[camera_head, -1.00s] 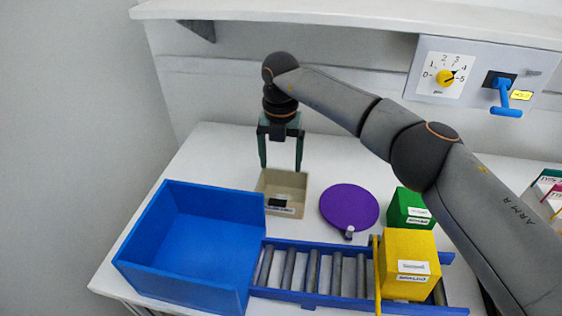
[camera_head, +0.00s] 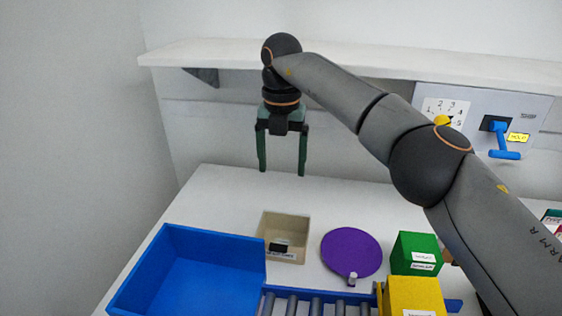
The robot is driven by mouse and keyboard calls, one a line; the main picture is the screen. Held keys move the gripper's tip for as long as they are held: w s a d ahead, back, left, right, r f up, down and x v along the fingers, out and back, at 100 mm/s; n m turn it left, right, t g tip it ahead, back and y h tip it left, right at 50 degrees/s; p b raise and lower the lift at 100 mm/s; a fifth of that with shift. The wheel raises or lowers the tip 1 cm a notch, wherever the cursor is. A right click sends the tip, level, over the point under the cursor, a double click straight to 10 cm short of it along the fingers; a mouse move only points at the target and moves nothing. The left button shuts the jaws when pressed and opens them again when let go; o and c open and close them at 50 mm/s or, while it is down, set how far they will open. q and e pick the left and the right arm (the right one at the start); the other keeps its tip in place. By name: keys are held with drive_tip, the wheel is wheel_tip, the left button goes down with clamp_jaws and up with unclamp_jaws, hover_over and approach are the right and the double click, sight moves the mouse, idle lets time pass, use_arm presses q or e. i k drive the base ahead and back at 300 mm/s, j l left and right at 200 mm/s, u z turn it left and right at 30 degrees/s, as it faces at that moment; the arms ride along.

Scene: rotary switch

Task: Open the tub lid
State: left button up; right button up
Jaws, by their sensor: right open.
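A small beige tub (camera_head: 262,236) stands on the white table near the middle. Its top looks open, with the inner walls showing, and I cannot make out a separate lid. A dark piece (camera_head: 281,247) and a white label are at its front side. My right gripper (camera_head: 282,172) hangs above and behind the tub, fingers pointing down. It is open, with nothing between the fingers, and apart from the tub. My left gripper is not in view.
A large blue bin (camera_head: 140,262) stands left of the tub, a purple disc (camera_head: 350,250) right of it. Green (camera_head: 415,252) and yellow (camera_head: 413,295) boxes and a roller conveyor (camera_head: 315,303) are in front. A shelf (camera_head: 220,57) and a dial-and-lever panel (camera_head: 505,105) are behind.

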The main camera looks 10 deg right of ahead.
sight(273, 247)
drive_tip(key=k+l, duration=0.5)
drive_tip(key=k, duration=0.15)
drive_tip(key=k+l, duration=0.55)
drive_tip(key=k, duration=0.15)
